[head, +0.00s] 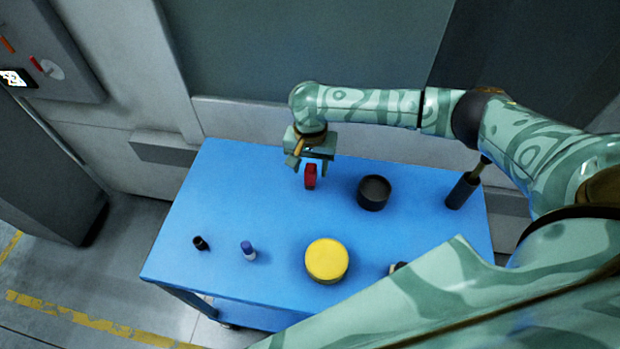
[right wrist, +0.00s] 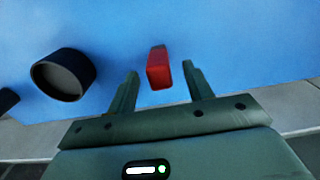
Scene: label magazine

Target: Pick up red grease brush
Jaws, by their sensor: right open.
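The red grease brush (head: 310,176) is on the blue table near its back edge. In the right wrist view the red brush (right wrist: 159,70) shows as a red block with a darker far end, between and just beyond the fingertips. My right gripper (head: 310,167) is over it, with its open fingers (right wrist: 160,72) on either side. A gap shows between each finger and the brush, and nothing is held. My left gripper is not in view.
On the blue table (head: 210,200) stand a black round container (head: 373,192), a yellow-topped round tin (head: 327,260), a blue-capped bottle (head: 248,251), a small black item (head: 200,243) and a dark holder (head: 461,191) with a handle.

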